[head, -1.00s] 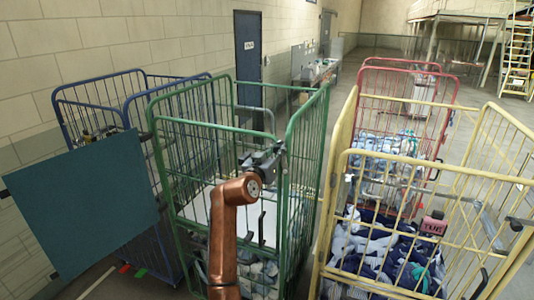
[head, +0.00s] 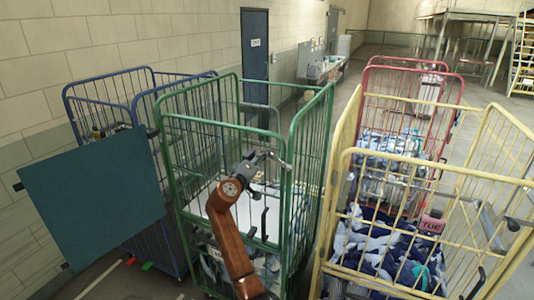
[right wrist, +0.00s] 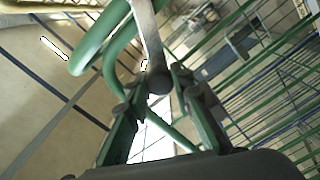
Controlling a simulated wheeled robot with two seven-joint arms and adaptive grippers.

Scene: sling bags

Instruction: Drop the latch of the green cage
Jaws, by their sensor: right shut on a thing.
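The green cage (head: 176,187) stands in the middle of the head view, with white sheet and bundled cloth inside. My right gripper (head: 268,160) is at the upper part of its front side, near the right front corner post. In the right wrist view the gripper (right wrist: 158,92) is shut on the latch (right wrist: 150,40), a grey metal bar with a round knob at its end. A green bent tube of the cage (right wrist: 98,40) passes close beside the fingers. The latch's pivot is not clear. My left gripper is not in view.
A blue cage (head: 80,110) stands at the left, partly behind a teal panel (head: 92,195). A yellow cage (head: 345,175) with dark and light cloth stands close at the right, a red cage (head: 455,100) behind it. Open floor lies beyond.

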